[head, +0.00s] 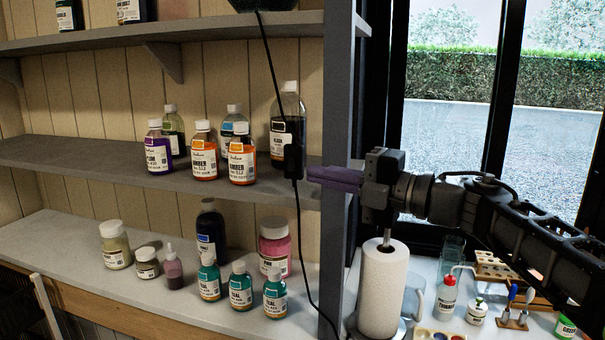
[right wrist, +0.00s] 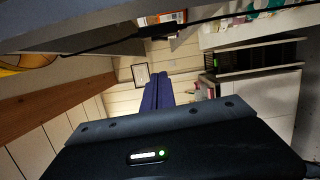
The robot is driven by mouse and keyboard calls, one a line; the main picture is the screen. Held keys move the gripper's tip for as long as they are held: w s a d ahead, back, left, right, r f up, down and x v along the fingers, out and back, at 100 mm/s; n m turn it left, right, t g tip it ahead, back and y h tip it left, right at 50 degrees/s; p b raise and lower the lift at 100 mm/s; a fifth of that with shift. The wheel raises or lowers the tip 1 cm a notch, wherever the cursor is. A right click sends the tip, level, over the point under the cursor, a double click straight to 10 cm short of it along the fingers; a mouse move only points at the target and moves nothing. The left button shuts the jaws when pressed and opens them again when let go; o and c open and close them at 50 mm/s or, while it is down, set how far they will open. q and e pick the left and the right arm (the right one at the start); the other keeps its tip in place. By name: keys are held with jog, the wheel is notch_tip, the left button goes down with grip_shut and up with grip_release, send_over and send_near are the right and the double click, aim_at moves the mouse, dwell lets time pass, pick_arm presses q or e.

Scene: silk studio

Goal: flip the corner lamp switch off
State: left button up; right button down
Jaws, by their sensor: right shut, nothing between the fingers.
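The black inline lamp switch (head: 293,162) hangs on a black cord in front of the middle shelf, near its right end. The cord runs up to a dark object at the top shelf and down past the lower counter. My right gripper (head: 312,174) comes in from the right with its purple fingers shut and empty. In the head view its tips are just right of the switch; I cannot tell whether they touch it. In the right wrist view the shut fingers (right wrist: 157,92) point away, and the switch (right wrist: 160,30) shows on the cord above them. My left gripper is not in view.
Paint bottles (head: 242,158) stand on the middle shelf (head: 90,155), left of the switch. The grey shelf upright (head: 338,90) is close to my gripper. A paper towel roll (head: 383,290) stands below my right wrist. More bottles stand on the lower counter (head: 60,245).

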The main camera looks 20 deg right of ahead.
jog(key=v, duration=0.4)
jog(key=shift+s+a+r, duration=0.1)
jog(key=shift+s+r, duration=0.1)
jog(key=shift+s, duration=0.05)
